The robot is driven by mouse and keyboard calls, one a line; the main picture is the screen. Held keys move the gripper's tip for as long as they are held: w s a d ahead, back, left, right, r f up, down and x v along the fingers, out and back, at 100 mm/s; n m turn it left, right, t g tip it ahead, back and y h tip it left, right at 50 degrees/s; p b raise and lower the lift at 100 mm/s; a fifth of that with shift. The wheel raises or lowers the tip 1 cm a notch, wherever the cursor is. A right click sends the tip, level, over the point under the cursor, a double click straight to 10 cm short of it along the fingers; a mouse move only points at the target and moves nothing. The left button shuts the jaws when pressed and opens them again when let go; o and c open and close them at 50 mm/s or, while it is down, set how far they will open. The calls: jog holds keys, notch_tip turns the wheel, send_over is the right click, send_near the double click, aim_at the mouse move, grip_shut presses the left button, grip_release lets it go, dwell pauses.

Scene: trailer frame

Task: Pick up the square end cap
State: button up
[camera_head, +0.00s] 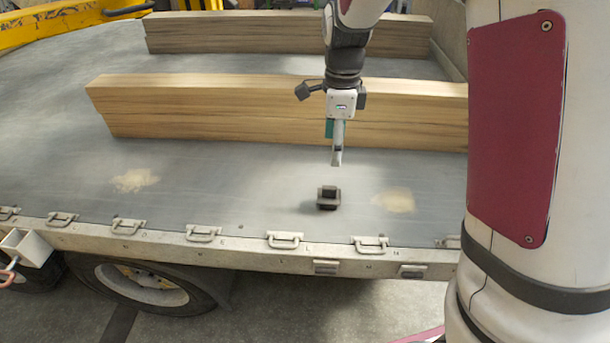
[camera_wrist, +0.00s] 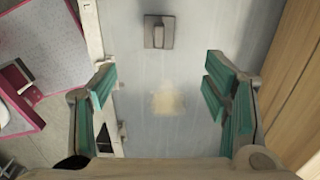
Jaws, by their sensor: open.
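The square end cap (camera_head: 328,197) is a small dark block on the grey trailer bed, near its front edge. In the wrist view the end cap (camera_wrist: 159,32) shows as a dark square with a raised middle at the top centre. My gripper (camera_head: 337,160) hangs above the bed, a little behind and above the cap, and does not touch it. In the wrist view its teal-padded fingers (camera_wrist: 165,97) are wide apart with nothing between them. The cap lies beyond the fingertips, and nothing hides it in the wrist view.
A long wooden beam (camera_head: 260,108) lies behind my gripper, with another beam (camera_head: 270,32) farther back. The trailer's metal edge (camera_head: 210,245) with several handles runs along the front. A pale dusty patch (camera_head: 394,200) is right of the cap.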

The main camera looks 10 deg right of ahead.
aim_at(330, 187)
jog(key=f, duration=0.3)
jog(key=f+b, duration=0.1)
jog(key=f, duration=0.2)
jog(key=w+f+b, duration=0.1)
jog(key=f, duration=0.2)
jog(key=shift+a+f, duration=0.1)
jog(key=shift+a, duration=0.15)
jog(key=shift+s+f+b, duration=0.15)
jog(key=shift+f+b, duration=0.1)
jog(key=shift+f, duration=0.65)
jog(key=shift+s+f+b, duration=0.2)
jog(key=shift+f+b, duration=0.1)
jog(key=shift+f, duration=0.6)
jog(key=shift+s+f+b, duration=0.15)
jog(key=shift+f+b, duration=0.1)
jog(key=shift+f, duration=0.65)
jog(key=c, duration=1.5)
